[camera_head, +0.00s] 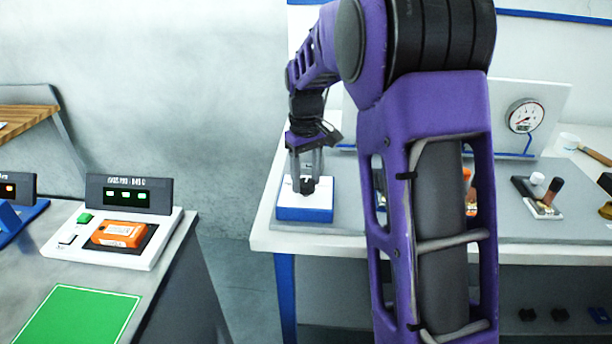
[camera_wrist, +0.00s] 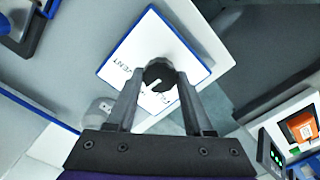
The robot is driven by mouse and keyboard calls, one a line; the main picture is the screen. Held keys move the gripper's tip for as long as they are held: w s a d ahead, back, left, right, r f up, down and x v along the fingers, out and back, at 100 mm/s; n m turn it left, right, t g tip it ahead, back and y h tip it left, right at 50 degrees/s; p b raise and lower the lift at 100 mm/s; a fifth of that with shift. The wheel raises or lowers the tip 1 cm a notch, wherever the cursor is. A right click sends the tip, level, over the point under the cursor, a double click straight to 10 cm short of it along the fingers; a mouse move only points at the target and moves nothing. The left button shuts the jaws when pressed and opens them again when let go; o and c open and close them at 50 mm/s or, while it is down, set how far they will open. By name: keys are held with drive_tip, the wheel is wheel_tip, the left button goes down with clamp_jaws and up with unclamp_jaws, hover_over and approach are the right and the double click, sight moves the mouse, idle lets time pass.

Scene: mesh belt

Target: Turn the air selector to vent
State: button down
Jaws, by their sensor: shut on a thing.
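The air selector is a black knob on a white plate with blue sides (camera_head: 306,213), at the left end of the grey-topped table. In the wrist view the knob (camera_wrist: 158,69) sits between my two fingers, and the white plate (camera_wrist: 143,46) carries the word VENT to the left of the knob. A second label below the knob is partly hidden by a finger. My gripper (camera_head: 307,178) points down over the plate, shut on the knob. A white mark shows by the knob's near edge; I cannot tell for sure which label it points to.
A pressure gauge (camera_head: 525,116) stands on a panel at the back right. A black-and-brown part (camera_head: 547,193) lies on the table's right. On a separate left bench, an orange meter (camera_head: 124,234) rests in a white console. My own arm hides the table's middle.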

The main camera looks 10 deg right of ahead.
sight(306, 182)
drive_tip(key=m+p, duration=0.1)
drive_tip(key=m, duration=0.3)
drive_tip(key=shift+r+p, duration=0.15)
drive_tip(key=shift+p, duration=0.2)
drive_tip(key=shift+m+p, duration=0.65)
drive_tip(key=shift+m, duration=1.25)
drive_tip(key=shift+c, duration=1.4)
unclamp_jaws()
wheel_tip(306, 182, up, 17)
drive_tip(key=p, duration=0.1)
drive_tip(key=shift+r, duration=0.1)
